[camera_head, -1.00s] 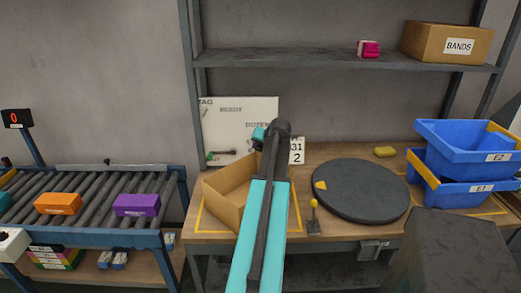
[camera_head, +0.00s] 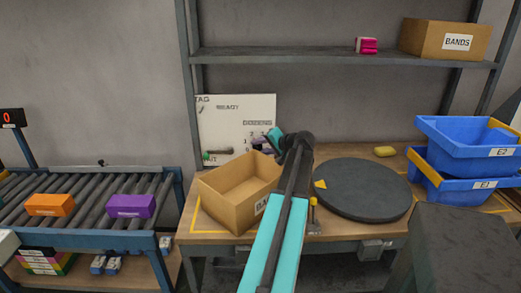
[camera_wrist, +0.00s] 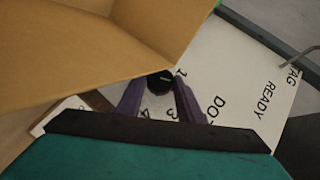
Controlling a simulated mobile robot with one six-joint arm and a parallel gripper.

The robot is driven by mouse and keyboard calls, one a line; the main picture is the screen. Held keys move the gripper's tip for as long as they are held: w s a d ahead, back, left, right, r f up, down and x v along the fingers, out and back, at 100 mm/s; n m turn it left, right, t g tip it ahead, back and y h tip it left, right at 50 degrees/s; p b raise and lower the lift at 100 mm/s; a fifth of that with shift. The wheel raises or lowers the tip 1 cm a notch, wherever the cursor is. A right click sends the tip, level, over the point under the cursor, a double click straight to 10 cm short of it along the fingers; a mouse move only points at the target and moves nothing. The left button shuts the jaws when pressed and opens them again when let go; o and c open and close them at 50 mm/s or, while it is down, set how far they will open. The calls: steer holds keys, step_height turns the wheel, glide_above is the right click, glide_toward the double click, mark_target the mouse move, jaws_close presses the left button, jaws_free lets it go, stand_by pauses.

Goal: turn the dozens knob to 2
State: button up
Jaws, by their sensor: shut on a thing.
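The white panel (camera_head: 222,122) stands at the back of the bench, with READY and DOZENS printed on it. The dozens knob (camera_wrist: 160,80) is small, round and black, with the digits 1, 3 and 4 around it in the wrist view. My gripper (camera_head: 266,143) is at the panel's right part, under the DOZENS lettering. In the wrist view my gripper's purple fingers (camera_wrist: 162,90) are shut on the knob, one on each side. I cannot tell which digit the knob points to, and the 2 is not clear in the wrist view.
An open cardboard box (camera_head: 228,203) stands just in front of the panel and fills the wrist view's upper left. A dark round turntable (camera_head: 362,190), a yellow-knobbed lever (camera_head: 313,202) and blue bins (camera_head: 465,150) are to the right. A roller conveyor (camera_head: 85,190) is at the left.

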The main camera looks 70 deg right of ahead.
stand_by(0.3)
steer(key=o, duration=1.1)
steer(key=shift+c, duration=0.2)
steer(key=shift+s, duration=0.1)
steer(key=b+v, duration=0.1)
steer(key=v, duration=1.2)
steer(key=shift+s+r, duration=0.15)
steer(key=shift+s, duration=0.1)
steer(key=shift+a, duration=0.15)
